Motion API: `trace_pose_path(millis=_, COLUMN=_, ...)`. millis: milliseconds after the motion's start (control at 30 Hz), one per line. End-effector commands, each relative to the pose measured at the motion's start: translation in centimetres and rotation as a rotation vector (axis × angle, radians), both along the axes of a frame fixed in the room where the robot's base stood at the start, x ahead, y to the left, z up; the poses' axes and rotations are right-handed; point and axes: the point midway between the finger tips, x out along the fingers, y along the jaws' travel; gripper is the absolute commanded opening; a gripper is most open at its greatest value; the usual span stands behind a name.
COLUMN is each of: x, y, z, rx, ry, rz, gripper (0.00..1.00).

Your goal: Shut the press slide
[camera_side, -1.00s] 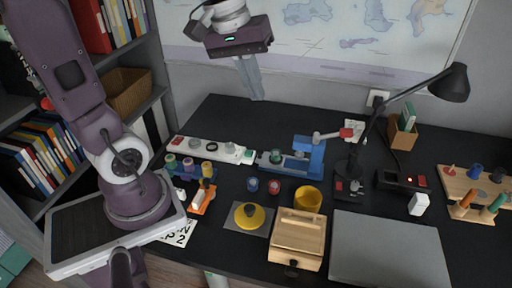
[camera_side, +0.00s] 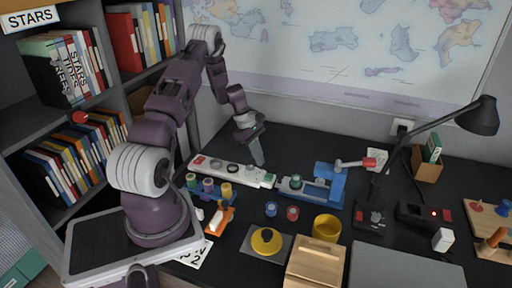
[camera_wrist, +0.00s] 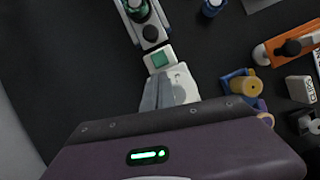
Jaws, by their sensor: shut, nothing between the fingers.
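The blue press (camera_side: 327,187) stands on the desk, with a lever ending in a red grip (camera_side: 370,162). Its slide (camera_side: 290,187) sticks out to the left of the press body and bears a green round piece (camera_side: 296,181). In the wrist view the slide's near end (camera_wrist: 150,34) shows at the top, and the press body is cut off. My gripper (camera_side: 259,161) is shut and empty, pointing down above the white strip, left of the slide and apart from it. Its fingertips also show in the wrist view (camera_wrist: 169,88), beside the strip's green square (camera_wrist: 160,59).
The white strip (camera_side: 215,166) lies left of the slide. In front are a spool rack (camera_side: 208,192), an orange tool (camera_side: 219,220), two small jars (camera_side: 271,209), a yellow dome (camera_side: 265,241), a yellow cup (camera_side: 327,227) and a wooden box (camera_side: 315,266). A lamp (camera_side: 478,115) stands right.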

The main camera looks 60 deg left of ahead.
Motion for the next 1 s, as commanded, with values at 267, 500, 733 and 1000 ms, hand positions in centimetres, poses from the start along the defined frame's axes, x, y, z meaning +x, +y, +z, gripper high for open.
trace_pose_path(millis=267, x=2.0, y=-3.1, z=-2.0, rx=0.000, ry=0.000, rz=-0.003, gripper=0.00)
trace_pose_path(millis=500, x=2.6, y=-4.1, z=-2.0, rx=0.002, ry=-0.001, rz=-0.001, gripper=0.00)
trace_pose_path(millis=733, x=2.6, y=-4.1, z=-2.0, rx=0.000, ry=-0.001, rz=-0.002, gripper=0.00)
trace_pose_path(millis=1000, x=5.9, y=-7.5, z=-1.9, rx=0.000, ry=-0.001, rz=-0.008, gripper=0.00)
